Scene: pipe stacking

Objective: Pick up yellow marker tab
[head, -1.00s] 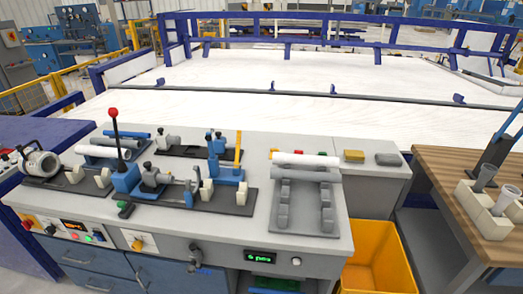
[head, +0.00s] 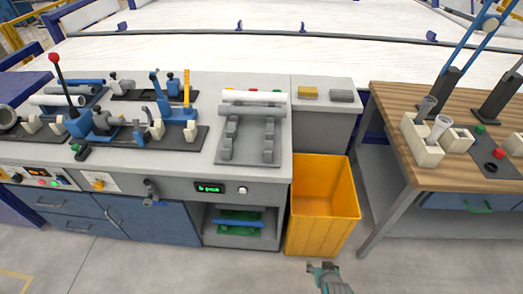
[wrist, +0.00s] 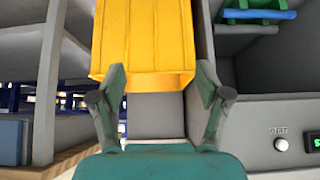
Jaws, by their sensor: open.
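A small flat yellow block (head: 308,92) lies on the grey side surface beside a grey block in the head view. It is the clearest yellow piece there, but I cannot tell if it is the marker tab. Small coloured tabs (head: 277,90) partly show behind the pipes, too small to read well. My gripper (head: 322,268) is at the bottom of the head view, low in front of the yellow bin and far from the block. In the wrist view my gripper (wrist: 162,80) is open and empty, its fingers apart with the bin beyond. No tab shows there.
The yellow bin (head: 322,200) stands on the floor between the grey bench (head: 190,140) and the wooden table (head: 470,100). Pipes (head: 252,104) lie on a grey rack. Clamps and a red-knobbed lever (head: 65,85) crowd the bench's left. The floor in front is clear.

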